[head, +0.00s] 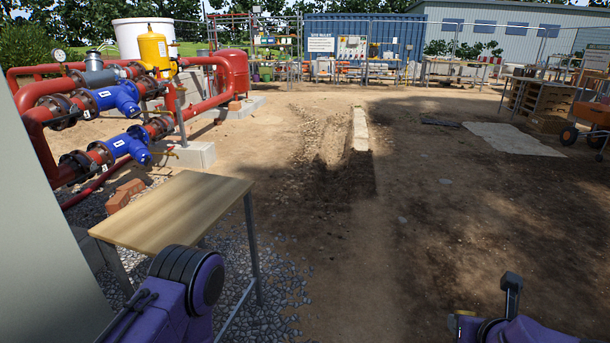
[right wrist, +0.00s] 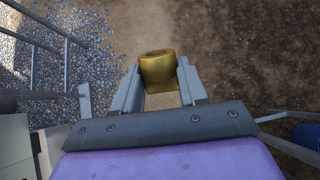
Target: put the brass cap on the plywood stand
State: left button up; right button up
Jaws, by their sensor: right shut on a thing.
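The brass cap (right wrist: 158,66) is a short gold cylinder with a round recess in its top. In the right wrist view it sits between the fingertips of my right gripper (right wrist: 159,74), which is shut on it. Bare dirt shows beyond it. The plywood stand (head: 172,208) has a light wooden top on grey metal legs, at the lower left of the head view. Its visible top is bare.
Red pipes with blue valves (head: 122,97) stand behind the stand at left. A grey panel (head: 40,240) borders the left edge. Bricks (head: 124,193) lie on gravel beside the stand. Open dirt ground (head: 330,240) lies to the stand's right.

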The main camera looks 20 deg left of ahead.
aim_at(193, 206)
jog(key=i, duration=2.25)
jog(key=u, duration=3.1)
